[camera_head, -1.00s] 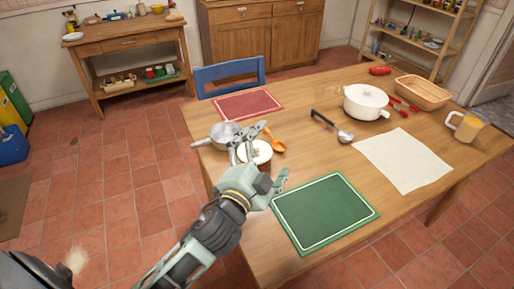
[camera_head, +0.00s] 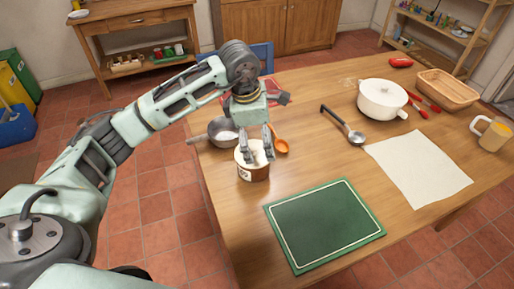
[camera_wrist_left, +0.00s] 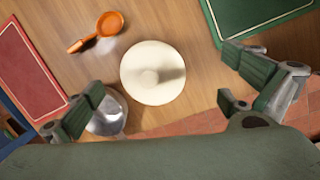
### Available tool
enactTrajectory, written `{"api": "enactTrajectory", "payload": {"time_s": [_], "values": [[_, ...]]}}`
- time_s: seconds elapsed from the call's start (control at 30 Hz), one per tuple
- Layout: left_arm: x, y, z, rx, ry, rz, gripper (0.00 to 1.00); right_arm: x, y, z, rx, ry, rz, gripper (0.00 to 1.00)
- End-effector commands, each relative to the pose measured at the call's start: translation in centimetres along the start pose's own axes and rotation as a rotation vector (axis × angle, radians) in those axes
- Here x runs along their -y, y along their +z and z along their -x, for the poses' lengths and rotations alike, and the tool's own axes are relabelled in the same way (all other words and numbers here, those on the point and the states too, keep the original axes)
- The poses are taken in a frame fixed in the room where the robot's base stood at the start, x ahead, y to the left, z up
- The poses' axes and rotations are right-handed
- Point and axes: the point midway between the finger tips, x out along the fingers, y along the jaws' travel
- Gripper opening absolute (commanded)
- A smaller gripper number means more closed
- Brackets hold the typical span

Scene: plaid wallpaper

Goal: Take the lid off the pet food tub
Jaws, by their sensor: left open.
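The pet food tub (camera_head: 254,173) stands upright on the wooden table near its left edge, with a brown and white side. Its round cream lid (camera_head: 245,157) is on top, and it shows from above in the left wrist view (camera_wrist_left: 153,73) with a small raised knob in the middle. My left gripper (camera_head: 257,158) is above the tub, fingers pointing down and partly covering the lid. In the left wrist view the fingers (camera_wrist_left: 165,105) are spread wide with nothing between them, and the lid lies beyond them. I cannot tell from the head view whether the fingertips touch the lid. My right gripper is not in view.
A metal saucepan (camera_head: 222,131) and an orange spoon (camera_head: 281,146) lie close beside the tub. A green mat (camera_head: 325,225) is in front. A ladle (camera_head: 343,126), white pot (camera_head: 382,99), cloth (camera_head: 418,167), basket (camera_head: 447,89) and mug (camera_head: 490,134) are farther right.

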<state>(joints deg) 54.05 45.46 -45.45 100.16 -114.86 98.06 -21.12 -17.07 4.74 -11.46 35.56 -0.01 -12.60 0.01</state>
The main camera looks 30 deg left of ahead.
Motion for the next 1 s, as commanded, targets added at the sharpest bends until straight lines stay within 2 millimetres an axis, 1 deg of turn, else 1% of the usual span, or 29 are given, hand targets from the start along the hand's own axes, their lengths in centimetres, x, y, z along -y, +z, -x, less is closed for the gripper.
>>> {"api": "enactTrajectory", "payload": {"time_s": [0.03,0.13,0.37,0.53,0.6,0.7,0.8,0.97,1.0], "values": [[-0.7,-1.0,0.4,-0.04,0.017,0.005,1.0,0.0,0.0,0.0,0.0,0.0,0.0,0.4],[-1.3,-2.1,0.2,-0.082,0.029,0.01,1.0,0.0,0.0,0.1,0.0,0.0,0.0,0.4],[-1.4,-2.5,-2.2,-0.086,0.029,0.013,1.0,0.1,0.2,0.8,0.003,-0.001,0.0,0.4],[-1.6,-2.9,-4.6,-0.084,0.025,0.012,1.0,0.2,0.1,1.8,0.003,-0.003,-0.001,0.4],[-1.6,-3.0,-5.7,-0.083,0.028,0.011,1.0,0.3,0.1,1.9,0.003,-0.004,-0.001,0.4],[-1.7,-3.0,-6.7,-0.081,0.028,0.011,1.0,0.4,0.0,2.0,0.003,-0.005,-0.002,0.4],[-1.7,-3.0,-7.0,-0.081,0.031,0.011,1.0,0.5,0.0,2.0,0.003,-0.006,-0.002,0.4],[-1.7,-3.0,-7.0,-0.081,0.031,0.01,1.0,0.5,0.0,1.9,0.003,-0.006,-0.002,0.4],[-1.7,-3.0,-7.0,-0.081,0.031,0.01,0.97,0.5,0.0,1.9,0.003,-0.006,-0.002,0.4]]}}
